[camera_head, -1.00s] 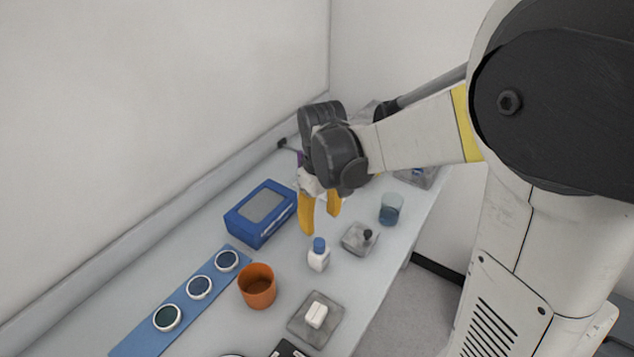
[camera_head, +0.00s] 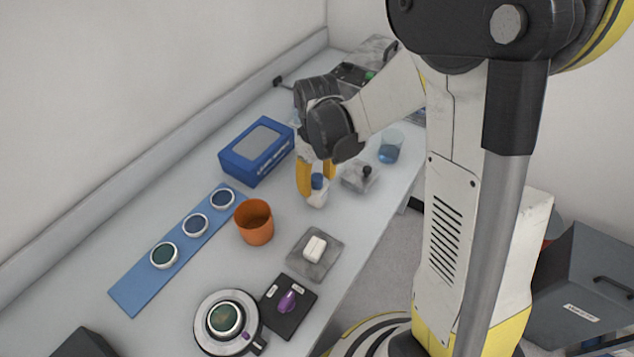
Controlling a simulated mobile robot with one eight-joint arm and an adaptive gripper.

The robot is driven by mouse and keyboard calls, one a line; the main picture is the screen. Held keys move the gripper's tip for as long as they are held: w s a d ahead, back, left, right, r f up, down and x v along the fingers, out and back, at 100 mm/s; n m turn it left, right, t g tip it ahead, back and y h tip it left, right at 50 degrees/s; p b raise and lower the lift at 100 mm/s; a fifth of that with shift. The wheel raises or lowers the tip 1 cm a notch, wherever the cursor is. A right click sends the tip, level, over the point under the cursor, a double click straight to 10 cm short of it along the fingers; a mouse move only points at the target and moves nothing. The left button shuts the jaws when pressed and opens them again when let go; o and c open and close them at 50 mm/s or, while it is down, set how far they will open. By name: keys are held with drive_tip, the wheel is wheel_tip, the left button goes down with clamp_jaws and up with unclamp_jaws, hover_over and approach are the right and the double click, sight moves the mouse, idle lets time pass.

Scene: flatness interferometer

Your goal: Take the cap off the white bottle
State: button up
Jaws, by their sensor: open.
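The white bottle (camera_head: 316,197) stands upright on the bench right of the orange cup. Its blue cap (camera_head: 317,181) is on top. My gripper (camera_head: 316,184) points down with its yellow fingers open. One finger is left of the cap and the other is to its right and slightly behind in the picture. The fingertips are around the height of the cap. I cannot tell whether either finger touches it.
An orange cup (camera_head: 254,223) and a blue box (camera_head: 256,150) stand left of the bottle. A grey block with a black knob (camera_head: 360,176) and a beaker of blue liquid (camera_head: 390,147) stand close on its right. A white block on a grey plate (camera_head: 315,250) lies in front.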

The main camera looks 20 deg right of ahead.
drive_tip(key=shift+r, duration=0.1)
drive_tip(key=c, duration=0.8)
drive_tip(key=shift+c, duration=0.2)
